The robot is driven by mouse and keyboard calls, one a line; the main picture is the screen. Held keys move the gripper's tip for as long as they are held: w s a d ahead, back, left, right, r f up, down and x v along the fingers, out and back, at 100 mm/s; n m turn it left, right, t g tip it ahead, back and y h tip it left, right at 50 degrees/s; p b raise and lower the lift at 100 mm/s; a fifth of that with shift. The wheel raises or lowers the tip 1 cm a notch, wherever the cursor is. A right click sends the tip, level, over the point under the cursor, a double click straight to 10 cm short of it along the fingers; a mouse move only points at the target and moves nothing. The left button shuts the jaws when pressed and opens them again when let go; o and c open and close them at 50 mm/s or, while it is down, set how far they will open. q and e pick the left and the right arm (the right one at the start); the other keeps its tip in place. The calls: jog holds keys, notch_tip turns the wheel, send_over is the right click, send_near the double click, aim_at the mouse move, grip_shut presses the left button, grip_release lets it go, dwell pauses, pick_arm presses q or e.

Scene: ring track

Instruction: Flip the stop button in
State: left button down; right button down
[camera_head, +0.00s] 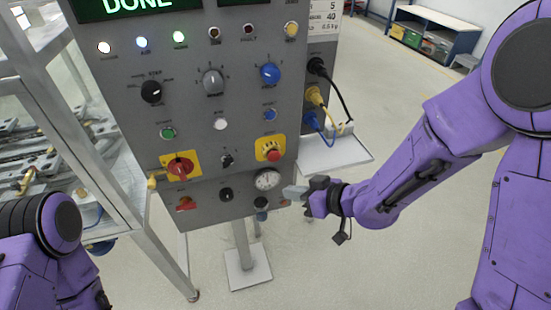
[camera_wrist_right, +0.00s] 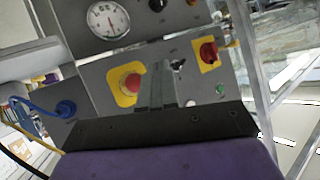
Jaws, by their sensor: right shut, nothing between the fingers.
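The stop button (camera_head: 272,150) is a red mushroom head on a yellow plate, on the lower right of the grey control panel (camera_head: 240,110). It also shows in the right wrist view (camera_wrist_right: 131,84), left of the fingers. My right gripper (camera_head: 287,192) is shut and empty. In the head view its fingertips are below and slightly right of the button, beside the round gauge (camera_head: 267,180). In the right wrist view the fingers (camera_wrist_right: 158,85) point toward the panel, and the button is uncovered. I cannot tell the exact gap to the panel. My left gripper is out of view.
A red rotary switch (camera_head: 180,167) on a yellow plate sits left of the button. Knobs and lamps fill the panel above. Plugged cables (camera_head: 318,95) hang at the panel's right side over a small shelf (camera_head: 340,155). A metal frame stands left.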

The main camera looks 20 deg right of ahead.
aim_at(274, 157)
jog(key=w, duration=0.8)
jog(key=shift+w+a+p, duration=0.15)
jog(key=shift+w+p, duration=0.05)
jog(key=shift+p, duration=0.15)
dwell(1.5)
jog(key=shift+w+p, duration=0.35)
jog(key=shift+w, duration=0.05)
jog(key=shift+w+p, duration=0.3)
jog(key=shift+w, duration=0.2)
dwell(0.6)
dwell(0.4)
jog(key=shift+s, duration=0.95)
